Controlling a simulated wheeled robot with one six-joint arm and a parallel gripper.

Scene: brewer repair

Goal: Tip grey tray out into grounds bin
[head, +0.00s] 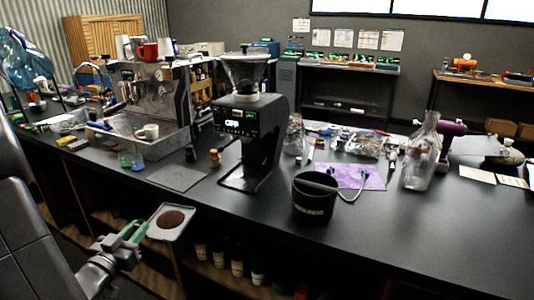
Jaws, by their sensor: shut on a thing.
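My gripper (141,231), with green fingers, is shut on the near left edge of the grey tray (185,212). The tray is held roughly level in front of the counter's near edge, at the lower left. A round patch of dark brown grounds (171,219) lies in it. The black grounds bin (313,211) stands upright on the counter, well to the right of the tray. A bar crosses its open top, and pale lettering shows on its side. The bin's inside is mostly hidden.
A black grinder (250,135) stands on the counter (420,245) between tray and bin, farther back. A purple mat (358,177) lies behind the bin, near a clear glass vessel (420,155). Bottles (237,268) stand on the shelf below. The counter right of the bin is clear.

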